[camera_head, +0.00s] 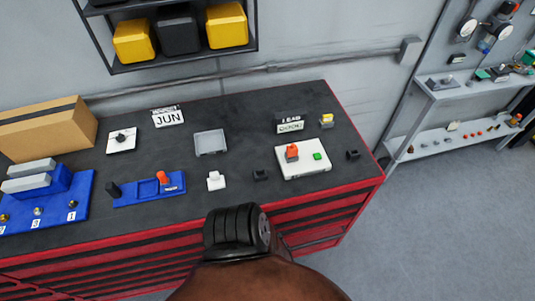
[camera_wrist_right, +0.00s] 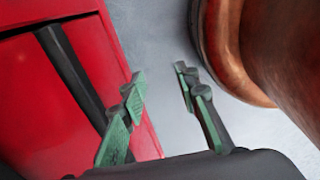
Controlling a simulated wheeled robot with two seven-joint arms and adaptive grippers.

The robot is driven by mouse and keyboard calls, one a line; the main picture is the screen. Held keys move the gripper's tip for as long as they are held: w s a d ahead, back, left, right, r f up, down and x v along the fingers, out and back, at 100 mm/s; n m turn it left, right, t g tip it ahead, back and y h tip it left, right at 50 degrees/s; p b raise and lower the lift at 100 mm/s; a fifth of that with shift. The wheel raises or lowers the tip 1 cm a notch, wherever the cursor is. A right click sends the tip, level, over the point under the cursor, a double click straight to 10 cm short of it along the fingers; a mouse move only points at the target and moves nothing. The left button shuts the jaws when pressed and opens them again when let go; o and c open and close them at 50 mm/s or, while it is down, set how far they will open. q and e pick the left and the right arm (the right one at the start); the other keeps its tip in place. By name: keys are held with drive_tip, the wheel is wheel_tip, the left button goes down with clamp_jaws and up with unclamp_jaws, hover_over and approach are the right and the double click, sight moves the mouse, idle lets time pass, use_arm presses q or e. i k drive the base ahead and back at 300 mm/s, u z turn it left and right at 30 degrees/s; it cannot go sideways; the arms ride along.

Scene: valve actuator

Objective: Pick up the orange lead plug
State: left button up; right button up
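A second orange piece (camera_head: 163,178) sits on a blue base (camera_head: 148,190) left of centre. The head view does not settle which is the lead plug. My right gripper (camera_wrist_right: 158,82) is open and empty in the right wrist view, beside the red bench front and over the grey floor; neither orange piece shows there. No gripper fingers show in the head view.
A green block (camera_head: 317,156) is on the white board. A white piece (camera_head: 215,181) and small black holders (camera_head: 260,174) stand near the front edge. A grey tray (camera_head: 210,142) lies mid-bench. A cardboard box (camera_head: 45,128) is at left. My arm covers the bench front's lower middle.

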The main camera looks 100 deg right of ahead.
sight(292, 150)
drive_tip(key=u, duration=0.05)
drive_tip(key=i, duration=0.75)
drive_tip(key=z, duration=2.35)
